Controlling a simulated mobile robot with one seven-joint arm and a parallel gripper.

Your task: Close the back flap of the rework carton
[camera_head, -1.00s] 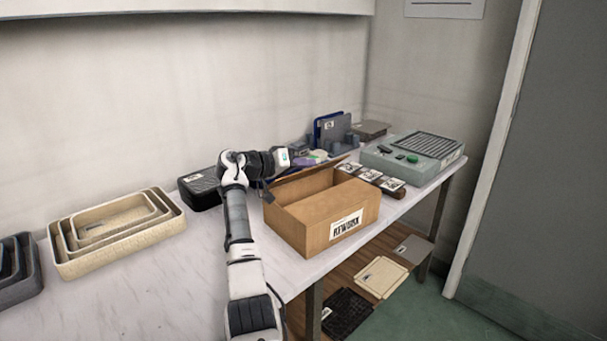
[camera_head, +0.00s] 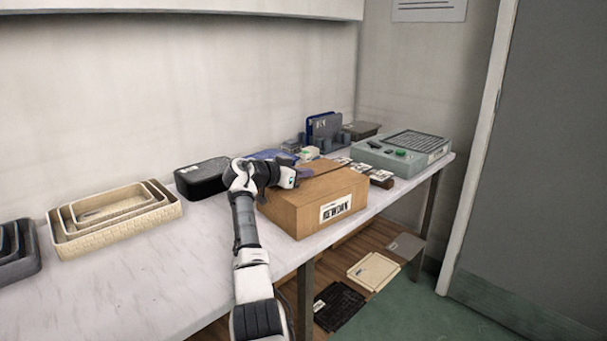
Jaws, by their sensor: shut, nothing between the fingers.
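The rework carton (camera_head: 305,213) is a brown cardboard box with a "REWORK" label on its front face. It stands upright near the front edge of the bench. Its top now looks covered by a flat cardboard panel, the back flap (camera_head: 328,183), lying about level with the rim. My gripper (camera_head: 305,173) is shut and empty, low over the back left part of the carton top. It looks to be at or touching the flap; I cannot tell contact for sure. My wrist hides the carton's back left corner.
A black case (camera_head: 203,178) stands left of the carton, nested beige trays (camera_head: 118,222) farther left. Labelled dark blocks (camera_head: 381,179) and a grey-green device (camera_head: 400,155) are to the right. A blue divider rack (camera_head: 324,130) stands behind. Bare bench lies left of my arm.

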